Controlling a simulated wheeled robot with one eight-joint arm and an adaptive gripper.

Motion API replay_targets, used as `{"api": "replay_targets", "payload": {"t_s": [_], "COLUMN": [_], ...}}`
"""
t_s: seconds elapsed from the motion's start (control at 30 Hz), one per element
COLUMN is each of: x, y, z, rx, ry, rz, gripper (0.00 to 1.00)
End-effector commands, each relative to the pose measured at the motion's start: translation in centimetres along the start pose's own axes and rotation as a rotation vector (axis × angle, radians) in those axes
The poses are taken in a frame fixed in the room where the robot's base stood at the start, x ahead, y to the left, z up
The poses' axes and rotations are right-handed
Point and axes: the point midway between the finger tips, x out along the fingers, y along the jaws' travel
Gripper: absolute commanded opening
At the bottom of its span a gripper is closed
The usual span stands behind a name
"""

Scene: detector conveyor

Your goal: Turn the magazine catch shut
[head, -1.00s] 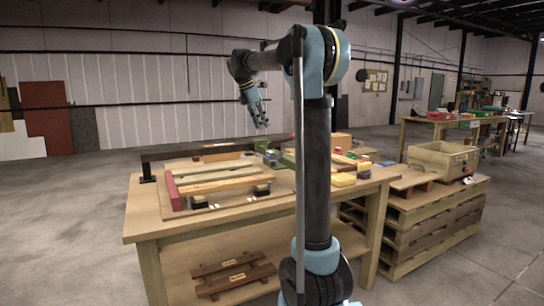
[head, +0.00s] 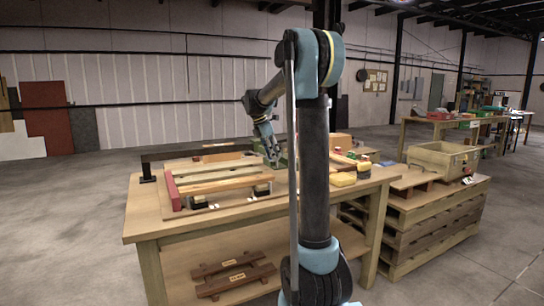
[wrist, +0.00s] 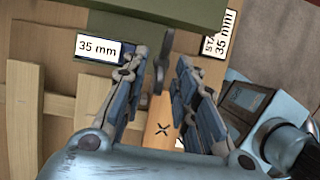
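My gripper (head: 273,157) is low over the back of the workbench, beside a green part (head: 283,161). In the wrist view my gripper (wrist: 163,62) is open, its two fingers apart. A thin dark grey upright piece (wrist: 161,78), which may be the magazine catch, stands between the fingers; I cannot tell whether either finger touches it. An orange-brown wooden piece with a black X (wrist: 161,128) lies below it. A dark green block (wrist: 165,22) lies just beyond the fingertips. The catch cannot be made out in the head view.
The wrist view shows a 35 mm label (wrist: 98,48). A wooden crate (head: 440,160) stands on pallets at the right.

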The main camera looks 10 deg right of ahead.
Motion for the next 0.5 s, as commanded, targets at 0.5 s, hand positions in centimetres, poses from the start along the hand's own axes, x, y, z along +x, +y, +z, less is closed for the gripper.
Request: {"api": "replay_targets", "payload": {"t_s": [0.5], "x": [0.36], "y": [0.00], "z": [-0.01], "rx": [0.000], "ry": [0.000], "rz": [0.000], "gripper": [0.00]}}
